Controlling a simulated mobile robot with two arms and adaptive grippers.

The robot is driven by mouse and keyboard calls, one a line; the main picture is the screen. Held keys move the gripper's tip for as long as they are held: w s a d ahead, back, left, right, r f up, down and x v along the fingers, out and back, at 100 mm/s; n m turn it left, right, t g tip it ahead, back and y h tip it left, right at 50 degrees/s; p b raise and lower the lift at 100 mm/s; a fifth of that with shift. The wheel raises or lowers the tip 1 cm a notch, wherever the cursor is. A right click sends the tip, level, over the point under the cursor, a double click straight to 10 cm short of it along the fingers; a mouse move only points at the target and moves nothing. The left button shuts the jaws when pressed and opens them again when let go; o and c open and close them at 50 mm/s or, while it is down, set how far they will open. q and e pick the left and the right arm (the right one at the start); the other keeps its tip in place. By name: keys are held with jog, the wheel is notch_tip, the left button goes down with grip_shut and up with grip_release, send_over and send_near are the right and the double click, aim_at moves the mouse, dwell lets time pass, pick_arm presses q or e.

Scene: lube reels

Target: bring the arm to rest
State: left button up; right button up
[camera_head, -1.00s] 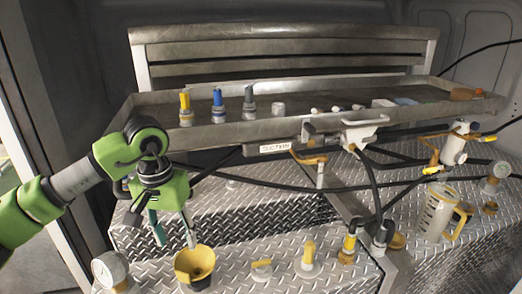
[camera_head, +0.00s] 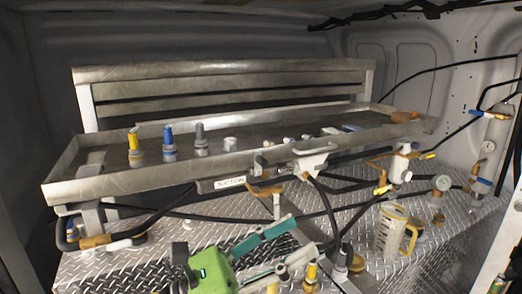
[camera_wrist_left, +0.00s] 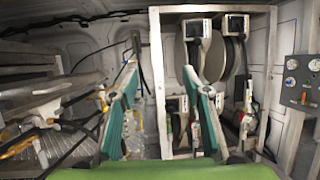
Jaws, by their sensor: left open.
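My left gripper (camera_head: 303,236) is at the bottom middle of the head view, over the diamond-plate deck, with its green body at the lower edge. Its two teal-padded fingers are spread apart and point right. In the left wrist view the gripper (camera_wrist_left: 160,68) also shows open, with nothing between the fingers. Beyond them stands a white frame (camera_wrist_left: 155,85) with reels (camera_wrist_left: 205,55). My right gripper is in neither view.
A clear jug (camera_head: 390,230), black hoses and valves stand right of the gripper. In the left wrist view, a gauge panel (camera_wrist_left: 300,83) is at right.

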pick_arm(q)
jog(key=w+a+f+n+t+y, duration=0.35)
jog(key=a+n+t+y, duration=0.3)
jog(key=n, duration=0.65)
jog(key=w+a+f+n+t+y, duration=0.2)
jog(key=w+a+n+t+y, duration=0.35)
jog(key=n, duration=0.65)
jog(key=s+a+f+n+g+y, duration=0.2)
jog(key=a+f+n+y, duration=0.25)
jog(key=f+n, duration=0.35)
jog(key=s+a+f+n+g+y, duration=0.2)
jog(key=s+a+f+n+y, duration=0.25)
jog(key=f, duration=0.45)
jog(key=s+a+f+n+g, duration=0.2)
jog(key=s+f+n+g, duration=0.35)
jog(key=s+f, duration=0.5)
jog(key=s+a+f+n+g, duration=0.2)
jog(key=s+f+n+g, duration=0.35)
jog(key=s+f, duration=0.55)
notch_tip(320, 180, down, 24)
jog(key=s+g, duration=0.2)
jog(key=s, duration=0.1)
jog(key=s+a+f+g+b, duration=0.1)
jog(key=s+a+f, duration=0.2)
jog(key=s+f, duration=1.4)
jog(key=shift+f+m, duration=0.15)
jog(key=shift+m, duration=0.2)
